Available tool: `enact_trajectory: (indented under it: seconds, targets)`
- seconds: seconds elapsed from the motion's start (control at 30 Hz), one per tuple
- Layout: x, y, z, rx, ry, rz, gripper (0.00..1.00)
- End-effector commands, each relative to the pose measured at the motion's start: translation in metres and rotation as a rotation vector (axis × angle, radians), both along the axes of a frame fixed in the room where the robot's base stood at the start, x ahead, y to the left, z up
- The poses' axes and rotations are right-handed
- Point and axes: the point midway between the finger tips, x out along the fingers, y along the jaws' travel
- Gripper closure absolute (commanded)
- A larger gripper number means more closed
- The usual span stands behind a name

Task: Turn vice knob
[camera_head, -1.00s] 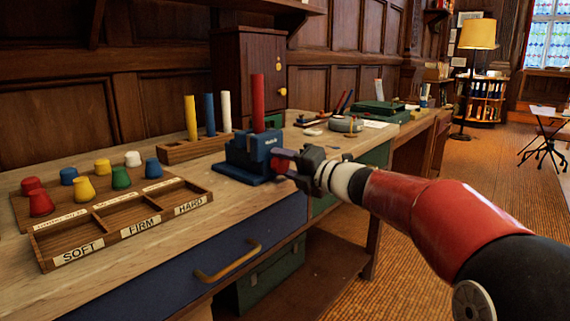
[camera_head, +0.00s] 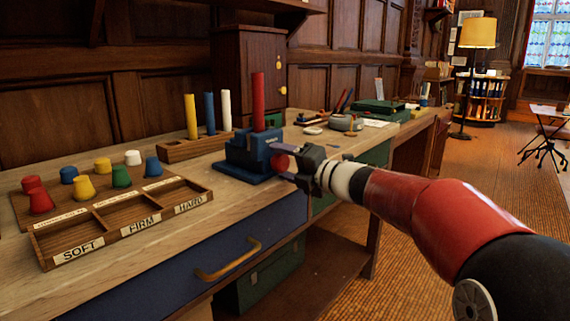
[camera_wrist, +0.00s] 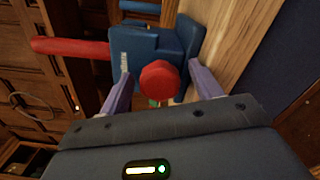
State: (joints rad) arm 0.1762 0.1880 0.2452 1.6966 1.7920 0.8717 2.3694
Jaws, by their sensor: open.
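The blue vice (camera_head: 250,155) stands near the front edge of the workbench, with a red rod (camera_head: 258,100) upright in it. In the wrist view the vice (camera_wrist: 150,45) shows its round red knob (camera_wrist: 160,82) facing me; the knob also shows in the head view (camera_head: 281,162). My gripper (camera_head: 286,162) is at the vice's right side. In the wrist view my gripper (camera_wrist: 158,85) is open, with one purple-grey finger on each side of the knob. Small gaps show between knob and fingers; I cannot tell how deep the fingertips reach past it.
A wooden tray (camera_head: 130,237) labelled SOFT, FIRM, HARD lies at the left, with several coloured knobs behind it. A wooden rack (camera_head: 178,153) holds yellow, blue and white rods behind the vice. A blue drawer (camera_head: 190,265) with a brass handle is below the bench edge.

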Motion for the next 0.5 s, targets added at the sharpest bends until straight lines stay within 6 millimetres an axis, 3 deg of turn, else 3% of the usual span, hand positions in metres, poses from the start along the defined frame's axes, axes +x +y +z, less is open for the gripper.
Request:
enact_trajectory:
  seconds: [0.5]
  targets:
    - [-0.044, -0.057, -0.001, -0.001, 0.001, -0.002, 0.36]
